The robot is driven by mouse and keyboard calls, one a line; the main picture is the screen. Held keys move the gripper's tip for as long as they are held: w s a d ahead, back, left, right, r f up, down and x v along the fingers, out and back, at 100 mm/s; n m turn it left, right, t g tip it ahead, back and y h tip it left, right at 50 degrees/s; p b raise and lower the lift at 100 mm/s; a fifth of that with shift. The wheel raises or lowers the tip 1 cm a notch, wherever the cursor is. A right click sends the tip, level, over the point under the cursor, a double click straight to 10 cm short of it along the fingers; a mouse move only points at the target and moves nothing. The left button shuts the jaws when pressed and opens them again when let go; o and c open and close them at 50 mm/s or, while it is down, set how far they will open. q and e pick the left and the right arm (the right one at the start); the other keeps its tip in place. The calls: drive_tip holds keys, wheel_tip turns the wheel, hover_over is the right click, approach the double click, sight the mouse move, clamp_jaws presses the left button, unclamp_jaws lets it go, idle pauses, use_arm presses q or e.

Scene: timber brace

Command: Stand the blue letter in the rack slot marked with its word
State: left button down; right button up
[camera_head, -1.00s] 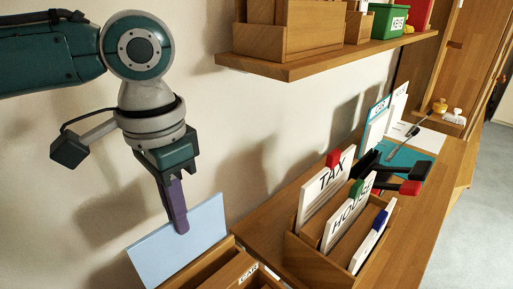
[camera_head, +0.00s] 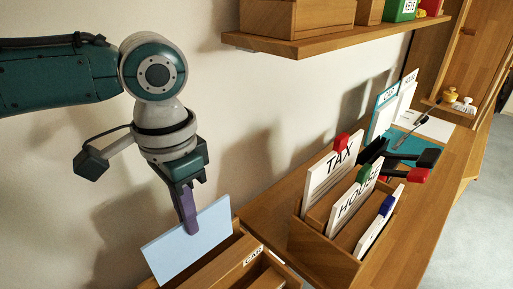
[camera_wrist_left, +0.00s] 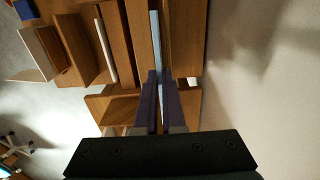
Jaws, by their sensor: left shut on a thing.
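The blue letter (camera_head: 188,243) is a plain light-blue sheet, tilted in the head view, with no word legible on it. My left gripper (camera_head: 190,222) has its purple fingers shut on the letter's upper part. In the left wrist view the letter (camera_wrist_left: 156,45) shows edge-on between the fingers (camera_wrist_left: 158,105). The wooden rack (camera_head: 228,268) is below and to the right, with a slot label reading CAR (camera_head: 253,256). The letter's lower edge is near the rack's back slot; I cannot tell whether it is inside. My right gripper is not in view.
A wooden file box (camera_head: 322,258) with TAX (camera_head: 335,165) and HOUSE (camera_head: 352,202) cards stands to the right on the bench. A shelf (camera_head: 340,38) with boxes hangs above.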

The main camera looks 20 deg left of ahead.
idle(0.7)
use_arm(q)
drive_tip(key=shift+p, duration=0.5)
drive_tip(key=shift+p, duration=0.35)
drive_tip(key=shift+f, duration=0.15)
idle(0.4)
drive_tip(key=shift+f+b, duration=1.95)
drive_tip(key=shift+f, duration=0.9)
